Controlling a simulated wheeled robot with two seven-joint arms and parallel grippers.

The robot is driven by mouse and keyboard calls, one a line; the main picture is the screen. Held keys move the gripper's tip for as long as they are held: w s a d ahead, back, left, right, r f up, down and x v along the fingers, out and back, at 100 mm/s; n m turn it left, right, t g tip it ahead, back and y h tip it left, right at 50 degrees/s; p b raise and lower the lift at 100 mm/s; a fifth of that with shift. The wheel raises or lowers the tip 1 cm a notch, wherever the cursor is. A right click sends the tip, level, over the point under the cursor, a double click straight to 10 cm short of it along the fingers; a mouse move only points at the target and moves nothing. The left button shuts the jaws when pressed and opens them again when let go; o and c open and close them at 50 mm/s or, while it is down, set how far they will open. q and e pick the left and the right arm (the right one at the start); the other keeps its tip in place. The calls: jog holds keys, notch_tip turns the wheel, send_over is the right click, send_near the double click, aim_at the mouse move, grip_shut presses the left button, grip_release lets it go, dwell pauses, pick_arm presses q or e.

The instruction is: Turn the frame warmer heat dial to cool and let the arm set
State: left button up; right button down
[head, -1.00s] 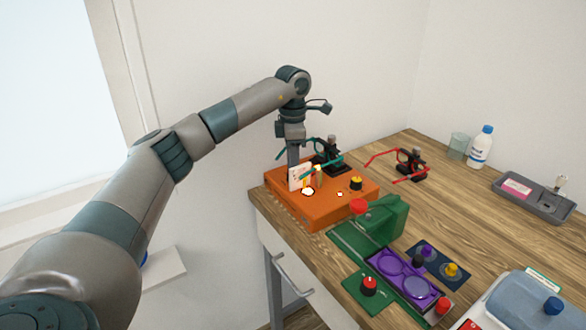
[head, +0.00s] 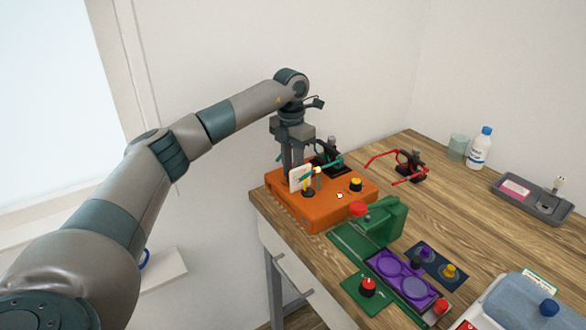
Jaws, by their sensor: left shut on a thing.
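The orange frame warmer (head: 330,212) sits at the table's left corner. My left gripper (head: 292,168) points down over its back left part, shut. Its fingertips are hidden behind a small pale card (head: 300,178), where it appears to hold the heat dial; the dial itself is hidden. A black round nozzle (head: 308,193) stands in front of the card and looks dark. A teal glasses arm (head: 311,174) with a yellow bit reaches above it from a black stand (head: 333,160). A yellow-topped knob (head: 356,184) on the warmer is apart from my gripper. My right gripper is out of view.
Red glasses (head: 384,157) on a stand are behind right. A green device (head: 384,220), a purple tray (head: 380,262) and a red knob (head: 368,286) are in front. A bottle (head: 480,148) and grey tray (head: 530,207) stand farther right.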

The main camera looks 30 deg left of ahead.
pick_arm(q)
jog(key=shift+r+n, duration=0.1)
jog(key=shift+n, duration=1.9)
jog(key=shift+n+p, duration=0.3)
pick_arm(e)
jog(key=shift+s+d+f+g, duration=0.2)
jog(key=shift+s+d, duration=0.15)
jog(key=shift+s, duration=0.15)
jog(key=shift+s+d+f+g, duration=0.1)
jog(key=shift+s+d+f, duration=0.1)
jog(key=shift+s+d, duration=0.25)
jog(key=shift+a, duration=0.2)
pick_arm(q)
jog(key=o, duration=1)
jog(key=shift+o, duration=0.2)
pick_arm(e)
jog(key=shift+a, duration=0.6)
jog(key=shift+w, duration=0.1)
